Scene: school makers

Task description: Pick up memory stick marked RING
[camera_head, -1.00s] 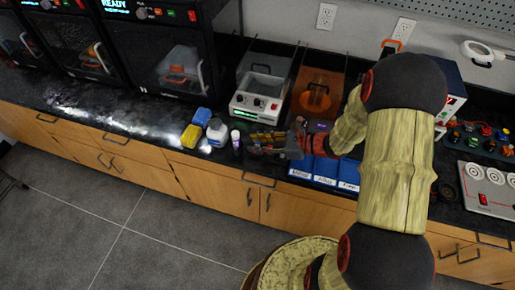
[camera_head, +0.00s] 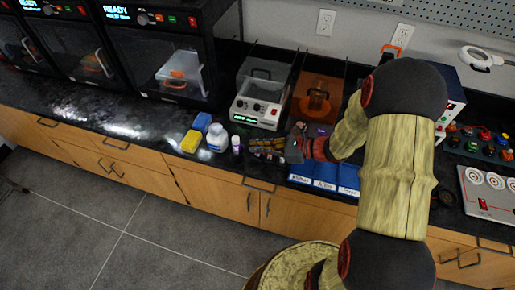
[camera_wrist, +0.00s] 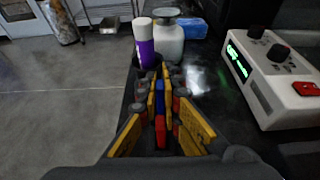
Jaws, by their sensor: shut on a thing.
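My gripper (camera_head: 262,147) is low over the dark counter near its front edge, pointing left. In the wrist view its yellow-padded fingers (camera_wrist: 160,88) are closed around a narrow blue and red thing, which I take for the memory stick (camera_wrist: 160,132). No RING marking can be read, and the fingers hide its sides. In the head view the stick cannot be made out. Whether it touches the counter cannot be told.
A purple bottle with a white cap (camera_wrist: 146,48) and a white jar (camera_wrist: 169,42) stand just beyond my fingertips. Yellow (camera_head: 191,141) and blue blocks lie farther left. A white device (camera_head: 258,110) stands behind. Blue labelled bins (camera_head: 325,184) lie right, below my forearm.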

